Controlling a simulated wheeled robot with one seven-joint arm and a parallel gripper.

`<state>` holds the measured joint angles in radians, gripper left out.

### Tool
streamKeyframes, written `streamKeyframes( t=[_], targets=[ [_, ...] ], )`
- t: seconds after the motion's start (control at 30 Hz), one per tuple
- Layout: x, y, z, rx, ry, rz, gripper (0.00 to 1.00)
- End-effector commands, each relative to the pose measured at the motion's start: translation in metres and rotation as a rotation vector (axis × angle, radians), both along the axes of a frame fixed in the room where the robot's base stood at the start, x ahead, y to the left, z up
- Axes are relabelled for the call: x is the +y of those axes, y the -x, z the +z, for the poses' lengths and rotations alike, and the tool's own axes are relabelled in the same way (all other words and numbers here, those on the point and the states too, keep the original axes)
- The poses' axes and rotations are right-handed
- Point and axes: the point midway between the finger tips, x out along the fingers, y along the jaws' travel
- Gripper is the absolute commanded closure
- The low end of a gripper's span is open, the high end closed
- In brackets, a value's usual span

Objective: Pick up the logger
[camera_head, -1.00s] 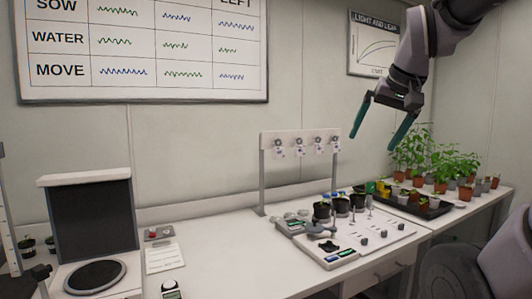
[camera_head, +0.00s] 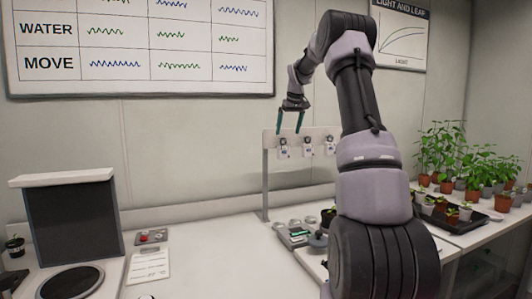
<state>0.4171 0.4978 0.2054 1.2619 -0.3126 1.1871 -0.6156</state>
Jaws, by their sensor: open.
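The left one (camera_head: 283,151), the middle one (camera_head: 308,149) and the right one (camera_head: 330,147) show; my arm hides the rack's right end. I cannot tell for sure which one is the logger. My gripper (camera_head: 289,130) is open and empty, with its two green fingers pointing down. In the picture its fingertips are over the rack's top rail, just above the left unit. No contact can be made out.
A grey device with a green screen (camera_head: 296,235) lies on the bench below the rack. A black-backed stand (camera_head: 72,220), a red-button box (camera_head: 151,237) and a printed card (camera_head: 148,267) are at left. Potted plants (camera_head: 450,165) stand at right. The bench between (camera_head: 215,260) is clear.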

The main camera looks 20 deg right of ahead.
Motion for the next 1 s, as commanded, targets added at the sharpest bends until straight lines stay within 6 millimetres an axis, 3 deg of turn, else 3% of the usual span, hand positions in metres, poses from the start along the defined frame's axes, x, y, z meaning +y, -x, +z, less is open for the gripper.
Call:
streamKeyframes(
  t=[0.33, 0.57, 0.9, 1.0],
  targets=[
    [-0.004, -0.021, -0.045, 0.004, -0.001, 0.003, 0.0],
    [-0.004, -0.027, -0.058, 0.002, -0.001, 0.003, 0.0],
    [-0.006, -0.047, -0.098, 0.003, -0.002, 0.003, 0.0],
    [-0.005, -0.049, -0.102, 0.001, -0.001, 0.002, 0.0]
  ],
)
